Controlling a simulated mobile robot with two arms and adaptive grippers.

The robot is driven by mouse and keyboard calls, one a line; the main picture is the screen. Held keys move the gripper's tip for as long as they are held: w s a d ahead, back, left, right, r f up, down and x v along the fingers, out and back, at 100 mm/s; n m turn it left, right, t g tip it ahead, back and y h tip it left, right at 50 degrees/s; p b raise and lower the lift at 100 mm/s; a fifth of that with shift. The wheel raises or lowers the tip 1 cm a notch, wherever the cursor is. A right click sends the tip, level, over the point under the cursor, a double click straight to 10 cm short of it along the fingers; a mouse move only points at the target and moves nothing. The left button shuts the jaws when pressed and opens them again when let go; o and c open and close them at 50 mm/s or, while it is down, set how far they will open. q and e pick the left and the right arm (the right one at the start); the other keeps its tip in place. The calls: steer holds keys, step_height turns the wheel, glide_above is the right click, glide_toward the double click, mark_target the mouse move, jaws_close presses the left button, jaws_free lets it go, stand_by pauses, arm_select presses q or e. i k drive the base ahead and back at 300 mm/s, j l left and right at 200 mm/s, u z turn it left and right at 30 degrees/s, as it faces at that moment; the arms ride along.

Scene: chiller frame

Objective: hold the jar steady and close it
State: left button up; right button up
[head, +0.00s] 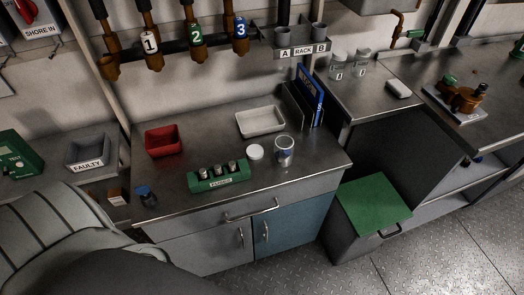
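A small pale jar (284,150) with a bluish label stands upright on the metal worktop, right of centre. Its top looks open. A round white lid (255,152) lies flat on the worktop just left of the jar, apart from it. Neither of my grippers is in view, and nothing is touching the jar or the lid.
A green holder (218,180) with several small cylinders stands front left of the lid. A white tray (261,121) lies behind it, a red bin (163,141) to the left. Blue and dark folders (309,98) stand behind the jar. The worktop right of the jar is clear.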

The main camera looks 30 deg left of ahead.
mark_target(283, 148)
steer(key=i+l+u, duration=0.15)
steer(key=u, duration=0.2)
steer(key=i+l+u, duration=0.15)
steer(key=u, duration=0.25)
steer(key=i+l+u, duration=0.15)
steer(key=l+u, duration=0.2)
